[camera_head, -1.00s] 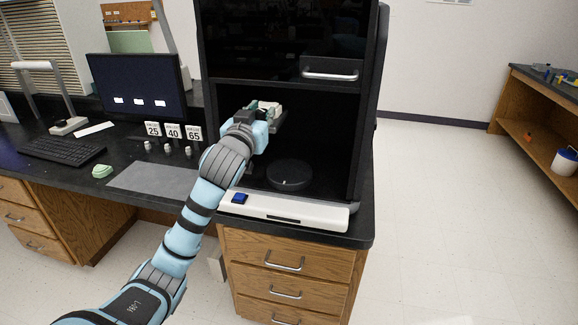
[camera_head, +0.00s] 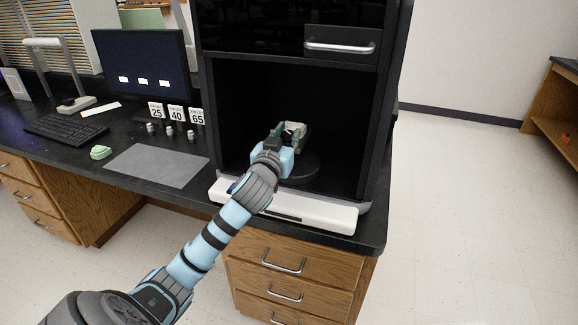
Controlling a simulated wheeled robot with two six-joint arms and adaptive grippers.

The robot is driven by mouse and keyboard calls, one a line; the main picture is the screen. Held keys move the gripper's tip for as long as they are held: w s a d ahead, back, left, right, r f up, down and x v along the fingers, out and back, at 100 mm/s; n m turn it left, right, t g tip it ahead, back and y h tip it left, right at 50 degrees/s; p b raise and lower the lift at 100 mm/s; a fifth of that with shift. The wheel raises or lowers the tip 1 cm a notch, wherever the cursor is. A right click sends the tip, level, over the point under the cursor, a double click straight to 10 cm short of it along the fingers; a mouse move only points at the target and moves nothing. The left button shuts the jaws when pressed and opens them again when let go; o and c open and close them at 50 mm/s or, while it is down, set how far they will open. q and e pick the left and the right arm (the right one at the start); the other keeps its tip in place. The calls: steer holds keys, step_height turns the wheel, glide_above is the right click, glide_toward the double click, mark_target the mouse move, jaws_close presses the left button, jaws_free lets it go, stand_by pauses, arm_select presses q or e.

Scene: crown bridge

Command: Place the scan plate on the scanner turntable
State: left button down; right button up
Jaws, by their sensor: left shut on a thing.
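My left gripper (camera_head: 281,142) reaches into the open black scanner chamber and is shut on the scan plate (camera_head: 296,131), a small pale grey-green piece. The plate shows just beyond my gripper, above the dark round turntable (camera_head: 309,170). My gripper and wrist hide the turntable's left part. I cannot tell whether the plate touches the turntable. My right gripper is not in view.
The scanner's white front panel (camera_head: 328,214) lies under my forearm. The chamber's right wall (camera_head: 374,130) stands close by. Left are a grey mat (camera_head: 158,165), number cards (camera_head: 176,114) with small pieces, a keyboard (camera_head: 66,129) and a monitor (camera_head: 139,70).

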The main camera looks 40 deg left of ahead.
arm_select(q)
step_height(320, 180, down, 6)
steer(key=shift+d+f+b, duration=0.15)
steer(key=shift+b, duration=1.05)
steer(key=c, duration=1.3)
jaws_free()
steer(key=shift+c, duration=0.2)
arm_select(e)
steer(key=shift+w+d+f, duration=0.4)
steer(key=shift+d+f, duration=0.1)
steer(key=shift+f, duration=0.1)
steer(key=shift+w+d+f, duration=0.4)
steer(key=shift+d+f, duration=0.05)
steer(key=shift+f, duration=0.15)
arm_select(q)
steer(key=p+v, duration=0.2)
steer(key=v, duration=1)
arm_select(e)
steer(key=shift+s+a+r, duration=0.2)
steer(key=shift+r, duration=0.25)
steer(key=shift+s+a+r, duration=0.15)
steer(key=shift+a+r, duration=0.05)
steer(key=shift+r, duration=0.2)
